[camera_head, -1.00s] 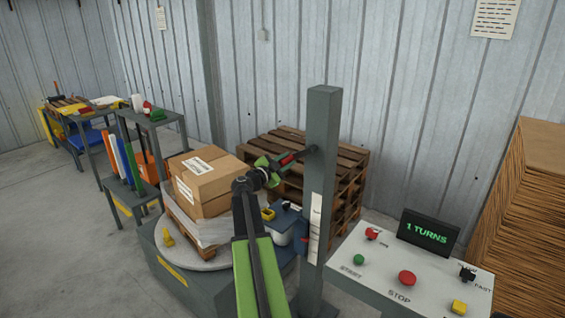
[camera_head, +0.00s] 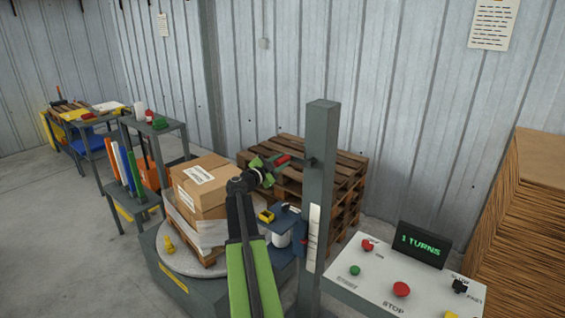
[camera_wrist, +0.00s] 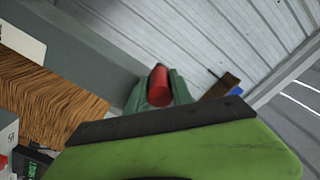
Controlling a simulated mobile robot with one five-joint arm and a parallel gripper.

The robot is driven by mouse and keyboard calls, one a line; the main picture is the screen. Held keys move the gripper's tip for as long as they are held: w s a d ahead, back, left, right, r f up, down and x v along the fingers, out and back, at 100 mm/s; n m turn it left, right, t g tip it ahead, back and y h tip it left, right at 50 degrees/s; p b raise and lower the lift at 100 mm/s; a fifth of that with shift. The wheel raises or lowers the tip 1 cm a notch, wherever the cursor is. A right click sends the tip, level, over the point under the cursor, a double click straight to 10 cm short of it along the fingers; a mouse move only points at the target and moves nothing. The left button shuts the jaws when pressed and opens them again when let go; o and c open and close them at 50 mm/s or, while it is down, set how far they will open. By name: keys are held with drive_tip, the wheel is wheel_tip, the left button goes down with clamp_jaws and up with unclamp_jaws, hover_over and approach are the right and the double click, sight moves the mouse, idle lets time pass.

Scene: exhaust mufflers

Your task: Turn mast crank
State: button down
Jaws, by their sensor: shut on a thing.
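The grey mast (camera_head: 320,190) stands upright in the middle of the head view. The mast crank (camera_head: 284,159) has a red handle and sticks out to the left near the mast's top. My gripper (camera_head: 271,167) is at the crank and shut on its red handle. In the wrist view the red handle (camera_wrist: 159,86) sits between the green fingers of my gripper (camera_wrist: 158,92). The crank's arm and its joint to the mast are mostly hidden in the wrist view.
A control panel (camera_head: 375,285) with buttons and a display reading "1 TURNS" (camera_head: 422,244) stands at the right. Boxes (camera_head: 201,184) sit on a turntable (camera_head: 185,262) at the left. Stacked pallets (camera_head: 345,190) stand behind the mast.

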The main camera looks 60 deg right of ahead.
drive_tip(key=shift+s+d+r, duration=0.1)
drive_tip(key=shift+s, duration=0.1)
drive_tip(key=c, duration=1.1)
unclamp_jaws()
drive_tip(key=shift+d, duration=0.1)
drive_tip(key=w+a, duration=0.1)
drive_tip(key=a, duration=0.4)
drive_tip(key=w+a, duration=0.1)
drive_tip(key=a, duration=0.5)
drive_tip(key=w+a, duration=0.1)
drive_tip(key=a, duration=0.5)
drive_tip(key=shift+a, duration=0.2)
